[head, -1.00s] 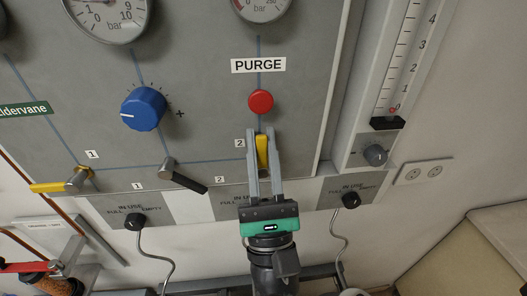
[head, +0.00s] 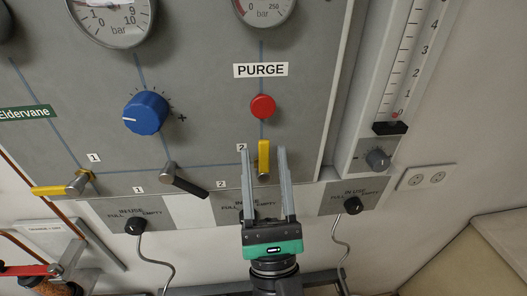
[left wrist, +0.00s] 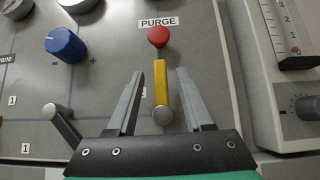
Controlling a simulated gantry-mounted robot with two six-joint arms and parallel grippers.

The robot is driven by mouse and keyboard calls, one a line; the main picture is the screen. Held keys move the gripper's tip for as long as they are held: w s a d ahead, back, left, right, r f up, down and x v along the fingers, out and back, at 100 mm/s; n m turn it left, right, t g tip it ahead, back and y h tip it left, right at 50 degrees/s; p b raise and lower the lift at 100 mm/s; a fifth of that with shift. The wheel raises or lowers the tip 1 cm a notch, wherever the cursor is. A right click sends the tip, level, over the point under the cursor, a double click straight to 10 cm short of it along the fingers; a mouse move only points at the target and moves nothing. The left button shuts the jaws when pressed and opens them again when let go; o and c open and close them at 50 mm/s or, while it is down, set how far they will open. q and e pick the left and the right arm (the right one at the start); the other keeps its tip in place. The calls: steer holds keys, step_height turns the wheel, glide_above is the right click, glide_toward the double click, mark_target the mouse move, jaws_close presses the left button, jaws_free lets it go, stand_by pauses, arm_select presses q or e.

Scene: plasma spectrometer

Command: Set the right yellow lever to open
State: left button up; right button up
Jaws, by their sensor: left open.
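The right yellow lever (head: 263,157) is on the grey panel under the red button and the PURGE label, near the number 2. It points straight up, in line with the blue line; it also shows in the left wrist view (left wrist: 161,82), upright above its round silver pivot (left wrist: 162,115). My left gripper (head: 263,150) is open, its fingers on either side of the lever with a gap on each side in the left wrist view. It holds nothing. My right gripper is not in view.
A red button (head: 262,106) sits just above the lever. A black lever (head: 185,180) slants to its left, and another yellow lever (head: 52,190) lies nearly level at the far left. A flowmeter (head: 385,110) stands to the right. Black knobs with cables are below.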

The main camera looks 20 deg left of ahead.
arm_select(q)
steer(key=b+v, duration=0.1)
steer(key=v, duration=0.8)
steer(key=shift+s, duration=0.15)
steer(key=shift+f, duration=0.1)
